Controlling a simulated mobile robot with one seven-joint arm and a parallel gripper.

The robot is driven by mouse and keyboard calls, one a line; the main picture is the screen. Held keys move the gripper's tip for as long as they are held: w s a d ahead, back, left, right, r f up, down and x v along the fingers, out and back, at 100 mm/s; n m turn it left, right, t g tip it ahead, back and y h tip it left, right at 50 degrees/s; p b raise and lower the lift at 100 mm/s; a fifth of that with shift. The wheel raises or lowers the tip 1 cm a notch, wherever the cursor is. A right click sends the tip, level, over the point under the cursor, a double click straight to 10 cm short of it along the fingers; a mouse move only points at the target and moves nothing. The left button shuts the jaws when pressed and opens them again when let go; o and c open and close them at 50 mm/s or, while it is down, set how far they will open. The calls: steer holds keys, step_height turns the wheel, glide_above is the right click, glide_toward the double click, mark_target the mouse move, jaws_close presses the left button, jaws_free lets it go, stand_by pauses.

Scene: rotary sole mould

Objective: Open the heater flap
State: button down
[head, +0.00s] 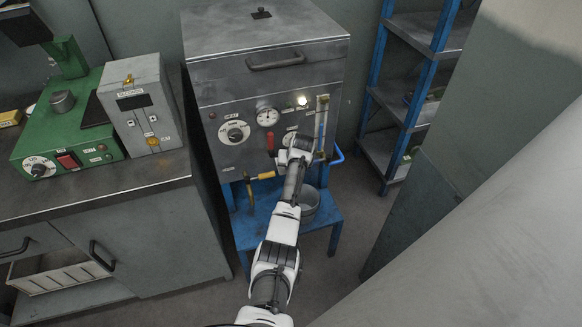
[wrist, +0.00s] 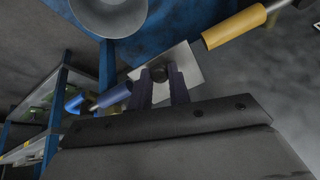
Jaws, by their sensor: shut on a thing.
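The heater is a grey metal box (head: 215,160) with a lid and a front panel. My gripper (head: 300,150) is at the lower right of that panel and hides part of it. In the wrist view my gripper (wrist: 160,82) is shut on a dark round knob (wrist: 158,73). The knob sits on a bright flat metal plate (wrist: 187,66), which looks like the heater flap. How far the plate is open cannot be told. In the head view my gripper hides the knob and plate.
A yellow handle (head: 263,175) and a blue handle (head: 337,154) flank my gripper; they also show in the wrist view (wrist: 234,27) (wrist: 115,95). A grey pot (head: 309,205) stands below on a blue stand (head: 248,228). A bench (head: 100,190) is left, blue shelving (head: 415,95) right.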

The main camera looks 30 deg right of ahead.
steer(key=shift+w+d+r+g, duration=0.1)
steer(key=shift+r+g, duration=0.25)
steer(key=shift+g, duration=0.05)
steer(key=c, duration=1.3)
jaws_free()
steer(key=b+v, duration=0.1)
steer(key=v, duration=1.2)
steer(key=shift+r, duration=0.35)
